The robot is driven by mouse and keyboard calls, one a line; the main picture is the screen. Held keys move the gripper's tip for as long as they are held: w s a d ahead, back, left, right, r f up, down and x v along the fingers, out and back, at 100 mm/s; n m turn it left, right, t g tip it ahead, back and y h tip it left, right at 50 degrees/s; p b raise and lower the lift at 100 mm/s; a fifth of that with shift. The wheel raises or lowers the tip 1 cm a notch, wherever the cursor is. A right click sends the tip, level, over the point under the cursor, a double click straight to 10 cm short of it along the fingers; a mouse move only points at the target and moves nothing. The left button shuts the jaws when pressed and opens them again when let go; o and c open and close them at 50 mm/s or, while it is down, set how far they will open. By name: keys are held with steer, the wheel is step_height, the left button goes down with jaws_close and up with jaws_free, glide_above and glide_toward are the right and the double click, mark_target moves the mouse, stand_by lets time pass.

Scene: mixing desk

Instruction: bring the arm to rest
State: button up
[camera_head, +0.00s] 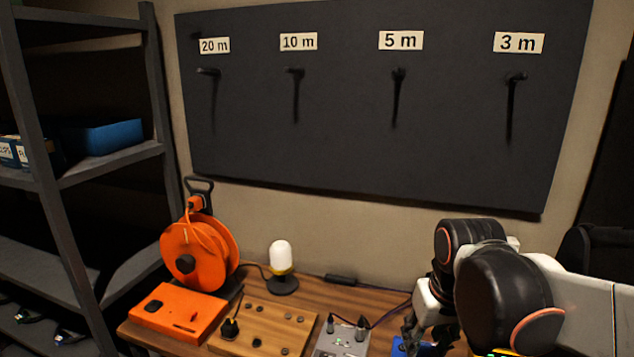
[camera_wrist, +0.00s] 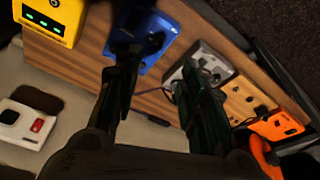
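In the wrist view, the two dark fingers of my gripper (camera_wrist: 160,66) stand apart, and nothing shows held between them. The left finger overlaps a blue box (camera_wrist: 160,28) on the desk, and the right finger overlaps a grey socket box (camera_wrist: 211,62). Whether the fingers touch either box, I cannot tell. In the head view, my arm reaches in from the right, and my gripper (camera_head: 418,330) hangs low over the front right of the desk. Its fingertips are partly hidden there, by the blue box (camera_head: 398,346).
The wooden desk (camera_head: 308,290) carries an orange cable reel (camera_head: 190,252), an orange box (camera_head: 172,313), a wooden socket board (camera_head: 262,330), a grey box (camera_head: 342,342) and a lamp (camera_head: 281,258). A dark board (camera_head: 380,150) with empty hooks hangs behind. Shelves (camera_head: 110,163) stand left. A yellow device (camera_wrist: 48,18) is near.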

steer(key=s+r+t, duration=0.1)
steer(key=s+t, duration=0.3)
steer(key=s, duration=0.5)
steer(key=shift+r+m, duration=0.3)
stand_by(1.5)
